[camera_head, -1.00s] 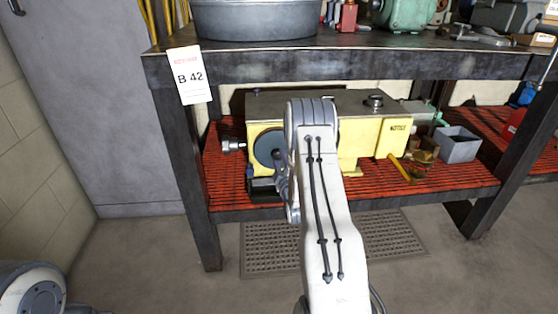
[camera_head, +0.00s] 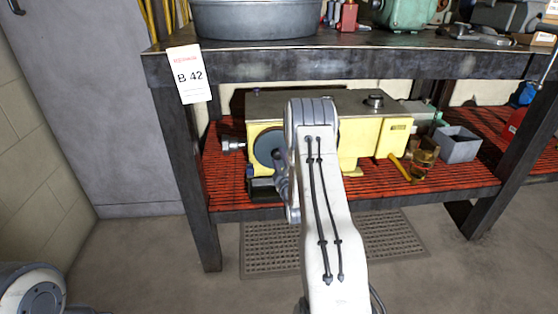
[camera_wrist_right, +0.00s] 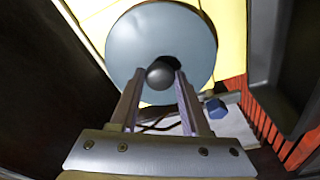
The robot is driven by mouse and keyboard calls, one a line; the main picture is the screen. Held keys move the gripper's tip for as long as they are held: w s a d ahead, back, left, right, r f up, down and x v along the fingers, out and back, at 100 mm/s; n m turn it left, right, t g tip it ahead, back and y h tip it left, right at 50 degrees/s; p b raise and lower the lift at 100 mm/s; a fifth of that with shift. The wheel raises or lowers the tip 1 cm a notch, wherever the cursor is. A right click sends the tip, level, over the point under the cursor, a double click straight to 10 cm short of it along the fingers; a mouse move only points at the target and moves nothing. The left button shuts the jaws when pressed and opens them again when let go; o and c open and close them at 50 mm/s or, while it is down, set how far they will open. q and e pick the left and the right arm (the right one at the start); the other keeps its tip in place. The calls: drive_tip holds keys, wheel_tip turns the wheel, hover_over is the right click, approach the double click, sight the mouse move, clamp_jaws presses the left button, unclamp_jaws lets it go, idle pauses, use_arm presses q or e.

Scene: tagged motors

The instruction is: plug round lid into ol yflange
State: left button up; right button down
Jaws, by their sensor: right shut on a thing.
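The round lid (camera_head: 266,147) is a grey-blue disc with a dark ball knob. In the head view it is at the left part of the yellow machine's front, partly hidden by my arm. In the right wrist view the lid (camera_wrist_right: 160,32) faces me, and my right gripper (camera_wrist_right: 158,82) is shut on its knob (camera_wrist_right: 160,74). The yellow machine (camera_head: 365,135) lies behind the lid; I cannot tell if the lid touches it. No flange opening shows behind the disc. My right gripper (camera_head: 279,163) shows small beside my arm in the head view. My left gripper is not in view.
The machine stands on a red slatted lower shelf (camera_head: 232,190) under a dark tabletop (camera_head: 340,66). A table leg (camera_head: 185,170) stands left. A brass part (camera_head: 424,163) and a grey bin (camera_head: 459,146) are at the right. A tub (camera_head: 255,20) stands above.

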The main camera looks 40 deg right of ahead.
drive_tip(key=shift+w+d, duration=0.2)
drive_tip(key=shift+w, duration=0.2)
drive_tip(key=shift+c, duration=1.5)
unclamp_jaws()
drive_tip(key=shift+f, duration=0.1)
drive_tip(key=p+v, duration=0.2)
drive_tip(key=v, duration=0.8)
drive_tip(key=shift+s, duration=0.15)
drive_tip(key=shift+a, duration=0.15)
